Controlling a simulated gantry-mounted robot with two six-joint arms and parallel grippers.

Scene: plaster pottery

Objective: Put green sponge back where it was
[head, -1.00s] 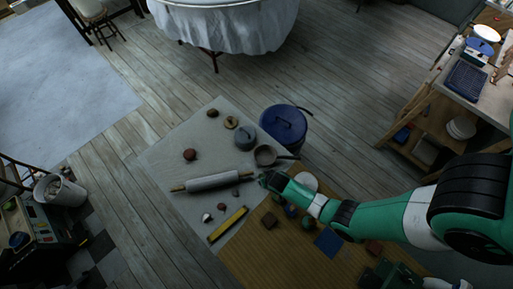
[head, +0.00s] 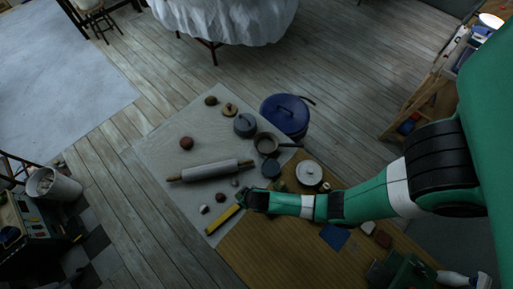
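My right arm reaches in from the right across the tan mat (head: 262,258). Its gripper (head: 246,198) is low over the border between the tan mat and the pale grey cloth (head: 165,150), beside the upper end of a yellow bar-shaped tool (head: 223,219). The fingers are small and dark, so I cannot tell whether they are open or hold anything. I cannot pick out a green sponge; the arm hides part of the tan mat. My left gripper is not in view.
A rolling pin (head: 210,171), a grey lidded pot (head: 245,125), a small pan (head: 266,144) and a white lidded pot (head: 309,174) stand near the gripper. A blue bucket (head: 285,112) is behind. A blue square (head: 335,236) lies right.

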